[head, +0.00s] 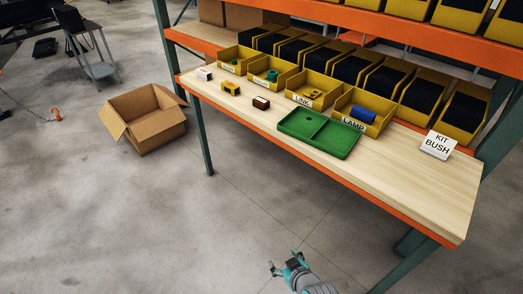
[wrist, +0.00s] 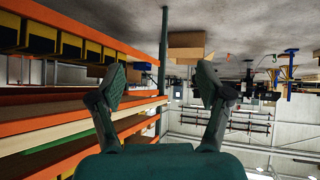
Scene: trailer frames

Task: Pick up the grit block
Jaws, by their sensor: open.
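A small dark brown block with a lighter band (head: 261,103), which looks like the grit block, lies on the wooden bench top, left of the green tray in the head view. My gripper (head: 284,261) is low in front of the bench, over the floor, well apart from the block. Its two fingers are spread with nothing between them; they also show in the wrist view, where my gripper (wrist: 160,84) is open and empty. The wrist view appears upside down, and I cannot make out the block in it.
On the bench (head: 425,193) are a white block (head: 204,74), a yellow part (head: 231,89), a green divided tray (head: 320,152) and a "KIT BUSH" sign (head: 438,145). Labelled yellow bins (head: 303,97) line the back under an orange shelf beam (head: 390,27). An open carton (head: 148,140) stands on the floor.

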